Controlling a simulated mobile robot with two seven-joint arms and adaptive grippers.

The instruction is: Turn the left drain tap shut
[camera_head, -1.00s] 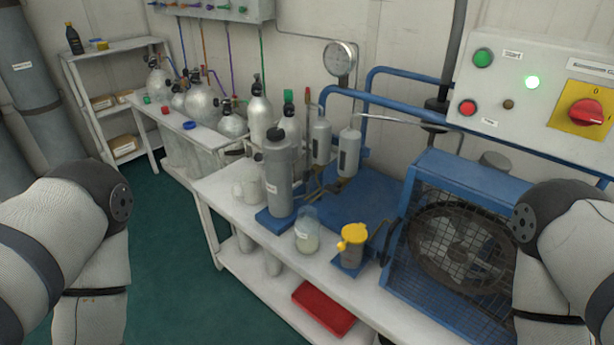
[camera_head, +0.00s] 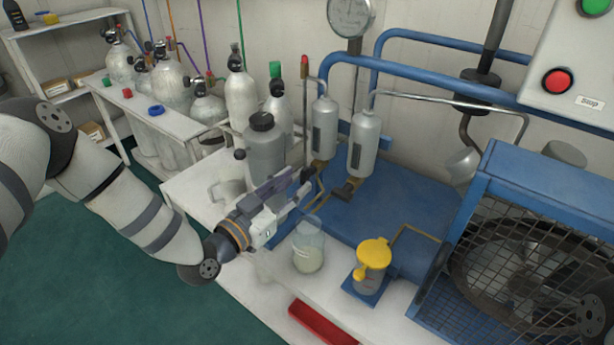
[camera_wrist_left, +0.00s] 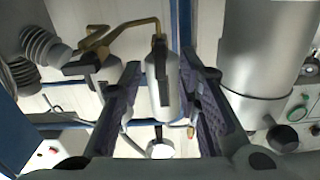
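Two grey separator cylinders stand above the blue compressor bed, the left one (camera_head: 323,128) and the right one (camera_head: 361,145), with brass drain pipes below. The left drain tap is mostly hidden by my gripper in the head view. In the wrist view, which is upside down, its dark lever (camera_wrist_left: 161,58) lies in line with the left cylinder (camera_wrist_left: 163,92), near a brass pipe. The right tap's dark handle (camera_head: 345,190) lies crosswise. My left gripper (camera_head: 301,190) is open and empty, its fingers either side of the left cylinder in the wrist view; contact does not show. My right gripper is out of view.
A tall grey filter canister (camera_head: 264,150) stands close to the left gripper. A glass jar (camera_head: 308,250) and a yellow-capped pot (camera_head: 371,265) stand near the bench's front edge. The caged fan (camera_head: 530,260) is at the right. Blue rails (camera_head: 430,85) run behind the cylinders.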

